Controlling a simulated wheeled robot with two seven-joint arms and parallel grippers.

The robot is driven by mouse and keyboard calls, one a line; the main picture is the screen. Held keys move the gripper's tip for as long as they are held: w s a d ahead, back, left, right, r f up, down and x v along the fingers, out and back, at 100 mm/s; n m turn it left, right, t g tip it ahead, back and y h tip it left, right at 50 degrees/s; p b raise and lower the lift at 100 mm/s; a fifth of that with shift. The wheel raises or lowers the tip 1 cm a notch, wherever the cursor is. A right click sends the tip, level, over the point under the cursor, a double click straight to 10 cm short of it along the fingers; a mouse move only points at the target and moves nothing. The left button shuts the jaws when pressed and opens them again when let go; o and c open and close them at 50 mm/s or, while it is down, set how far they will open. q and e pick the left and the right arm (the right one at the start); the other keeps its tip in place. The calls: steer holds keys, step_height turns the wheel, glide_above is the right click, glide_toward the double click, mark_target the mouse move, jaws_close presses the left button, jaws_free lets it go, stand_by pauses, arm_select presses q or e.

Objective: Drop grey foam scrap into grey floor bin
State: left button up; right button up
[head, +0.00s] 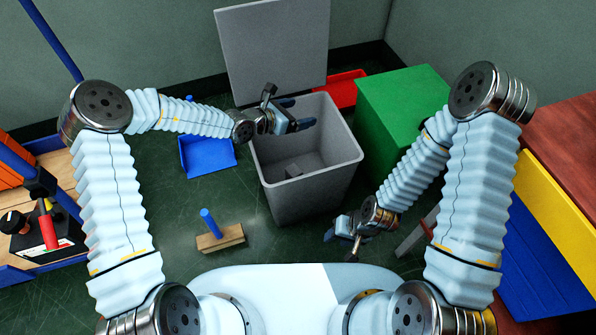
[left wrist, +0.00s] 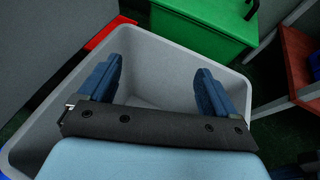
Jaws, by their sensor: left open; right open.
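The grey floor bin (head: 348,168) stands open in the middle of the head view, and its rim also shows in the left wrist view (left wrist: 48,112). My right gripper (head: 343,240) is low, right of the bin's near side, open and empty.
A grey panel (head: 275,50) stands behind the bin. A red tray (head: 345,88) and a green box (head: 400,100) are behind and right. A blue dustpan (head: 207,155) and a wooden block with blue handle (head: 220,238) lie on the floor left. Blue and yellow bins (head: 545,215) stand right.

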arm_select(q)
steer(key=v, duration=1.4)
steer(key=shift+p, duration=0.4)
steer(key=shift+d, duration=0.1)
